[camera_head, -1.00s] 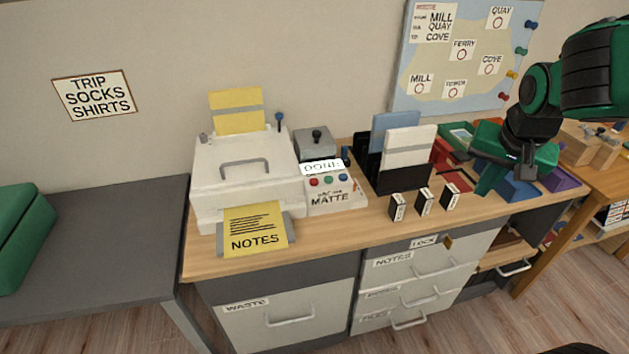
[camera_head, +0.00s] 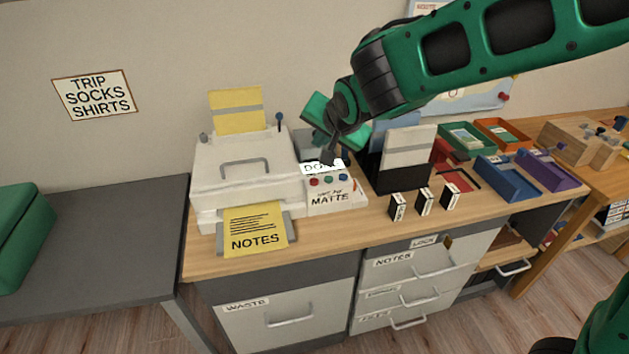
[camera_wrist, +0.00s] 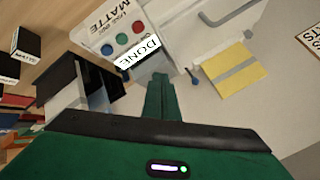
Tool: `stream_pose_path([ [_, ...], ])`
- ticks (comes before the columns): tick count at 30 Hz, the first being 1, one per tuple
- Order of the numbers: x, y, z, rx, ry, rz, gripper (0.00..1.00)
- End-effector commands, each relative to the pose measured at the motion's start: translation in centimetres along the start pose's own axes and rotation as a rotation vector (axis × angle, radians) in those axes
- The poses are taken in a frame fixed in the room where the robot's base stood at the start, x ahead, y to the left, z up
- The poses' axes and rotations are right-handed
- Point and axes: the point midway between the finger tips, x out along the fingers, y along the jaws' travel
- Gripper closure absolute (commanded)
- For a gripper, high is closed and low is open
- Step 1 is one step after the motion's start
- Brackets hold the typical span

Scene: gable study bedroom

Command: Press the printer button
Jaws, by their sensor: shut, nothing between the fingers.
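The white printer (camera_head: 240,185) stands on the wooden desk, with a yellow NOTES sheet (camera_head: 254,232) in its front tray. A control panel (camera_head: 330,198) marked MATTE adjoins its right side. My gripper (camera_head: 329,160) is shut and empty, above the panel near the display, partly covering the display in the head view. In the wrist view its fingers (camera_wrist: 160,80) point toward the display's edge and the printer.
A black holder (camera_head: 402,178) with upright folders stands close right of the panel. Several small black-and-white boxes (camera_head: 424,200) stand at the desk's front edge. Coloured trays (camera_head: 505,178) lie farther right. A knobbed lever (camera_head: 279,120) rises at the printer's back right.

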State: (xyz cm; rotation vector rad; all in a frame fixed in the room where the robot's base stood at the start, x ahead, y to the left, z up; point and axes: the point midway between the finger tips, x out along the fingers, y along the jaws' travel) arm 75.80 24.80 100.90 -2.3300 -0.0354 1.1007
Motion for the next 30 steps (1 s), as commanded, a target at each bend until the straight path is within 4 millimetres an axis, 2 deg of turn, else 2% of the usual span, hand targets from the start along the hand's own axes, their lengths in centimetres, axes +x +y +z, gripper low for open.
stream_pose_path([
  [5, 0.2, -1.0, 0.6, 0.002, -0.001, -0.017, 1.00],
  [17, 0.5, -0.7, 0.7, 0.002, -0.002, -0.015, 1.00],
  [30, 3.9, 1.7, 3.2, 0.001, -0.003, -0.014, 1.00],
])
